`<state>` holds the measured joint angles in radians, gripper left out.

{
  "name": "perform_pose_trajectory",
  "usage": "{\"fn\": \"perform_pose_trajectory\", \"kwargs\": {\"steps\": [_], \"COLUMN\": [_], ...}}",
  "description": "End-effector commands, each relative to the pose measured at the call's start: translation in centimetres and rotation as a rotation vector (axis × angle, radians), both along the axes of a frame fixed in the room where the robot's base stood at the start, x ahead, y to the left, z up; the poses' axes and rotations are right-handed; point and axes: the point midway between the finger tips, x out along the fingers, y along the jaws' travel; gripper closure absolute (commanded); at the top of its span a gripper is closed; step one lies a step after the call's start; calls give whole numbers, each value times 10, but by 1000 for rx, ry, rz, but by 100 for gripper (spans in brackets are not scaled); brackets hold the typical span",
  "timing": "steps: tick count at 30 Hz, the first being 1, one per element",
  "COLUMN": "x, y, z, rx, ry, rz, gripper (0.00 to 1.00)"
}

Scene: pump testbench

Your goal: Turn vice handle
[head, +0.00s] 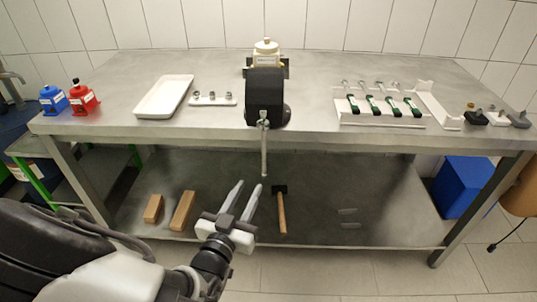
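The vice (266,97) is a dark block mounted at the front middle of the steel workbench. Its handle (264,148) is a thin grey metal bar that hangs roughly straight down below the bench's front edge. A pale cream object with a label (266,53) sits at the vice's back end. My gripper (249,191) is in the lower middle of the head view, below and left of the handle. Its two pale fingers are apart with nothing between them, and they do not appear to touch the handle.
The workbench (220,72) carries a white tray (164,97), blue and red bottles (83,98) and a rack of green-handled tools (378,108). The lower shelf (330,190) holds a hammer (282,212) and wooden blocks (182,210). A blue bin (465,185) stands at right.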

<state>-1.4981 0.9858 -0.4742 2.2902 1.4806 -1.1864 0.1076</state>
Motion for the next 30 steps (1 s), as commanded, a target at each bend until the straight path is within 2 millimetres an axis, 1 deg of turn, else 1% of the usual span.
{"fn": "perform_pose_trajectory", "kwargs": {"steps": [5, 21, 25, 30], "x": [20, 130, 149, 162], "y": [-7, -41, -46, -50], "z": [1, 0, 0, 1], "rx": [-2, 0, 0, 0], "ry": [-6, -3, -2, -1], "rz": [-4, -3, -2, -1], "gripper": [72, 72, 72, 72]}}
